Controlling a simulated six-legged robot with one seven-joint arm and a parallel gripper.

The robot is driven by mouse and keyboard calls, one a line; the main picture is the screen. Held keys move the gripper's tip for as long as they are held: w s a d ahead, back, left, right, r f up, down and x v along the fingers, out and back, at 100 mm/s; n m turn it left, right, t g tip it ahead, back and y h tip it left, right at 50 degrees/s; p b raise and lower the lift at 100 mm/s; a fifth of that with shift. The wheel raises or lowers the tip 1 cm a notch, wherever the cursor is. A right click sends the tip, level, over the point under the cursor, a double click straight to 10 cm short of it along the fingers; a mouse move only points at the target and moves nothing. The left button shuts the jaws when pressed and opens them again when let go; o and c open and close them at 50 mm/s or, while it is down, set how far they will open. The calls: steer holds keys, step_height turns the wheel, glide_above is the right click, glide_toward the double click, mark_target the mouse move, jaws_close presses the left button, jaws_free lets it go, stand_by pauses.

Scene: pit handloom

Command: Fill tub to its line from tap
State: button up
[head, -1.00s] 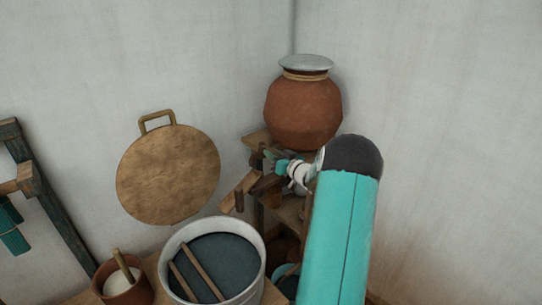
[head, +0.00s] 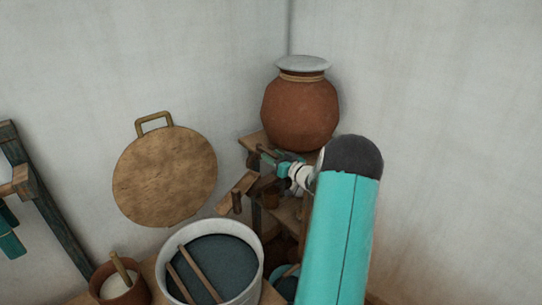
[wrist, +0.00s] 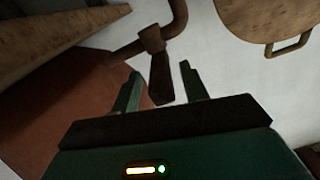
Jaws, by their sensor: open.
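The wide pale-rimmed tub (head: 257,262) stands at the bottom of the head view with dark liquid inside and two sticks lying across it. I cannot make out a fill line. A clay pot (head: 300,115) with a pale lid stands on a wooden stand at the back. In the wrist view, the tap's brown spout (wrist: 180,14) curves out beside the pot's side (wrist: 45,110), and its handle (wrist: 160,78) hangs between my fingertips. My gripper (head: 264,154) is open at the tap just below the pot; it also shows in the wrist view (wrist: 162,85). Contact with the handle is unclear.
A wooden chute (head: 238,190) slopes between the stand and the tub. A small cup with a stick (head: 122,288) stands left of the tub. A bluish vessel (head: 287,285) sits low beside my arm, partly hidden.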

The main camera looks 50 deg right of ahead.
steer(key=s+a, duration=0.1)
steer(key=s, duration=1.1)
steer(key=shift+a+r, duration=0.1)
steer(key=w+a+r+g+h, duration=0.2)
steer(key=w+a+r+g, duration=0.15)
steer(key=a+r, duration=0.45)
steer(key=w+a+r+g+h, duration=0.2)
steer(key=w+a+r, duration=0.3)
steer(key=a, duration=0.5)
steer(key=s+a+n+g+y, duration=0.1)
steer(key=s+a+g+y, duration=0.1)
steer(key=s+a, duration=0.5)
steer(key=s+a+f+n+g+y, duration=0.1)
steer(key=s+a+g, duration=0.1)
steer(key=s+a, duration=0.5)
steer(key=s+a+n+g+y, duration=0.1)
steer(key=s+a, duration=0.6)
steer(key=a, duration=1)
steer(key=shift+s+f+g+y, duration=0.15)
steer(key=shift+f+g+y, duration=0.2)
steer(key=shift+g+y, duration=0.55)
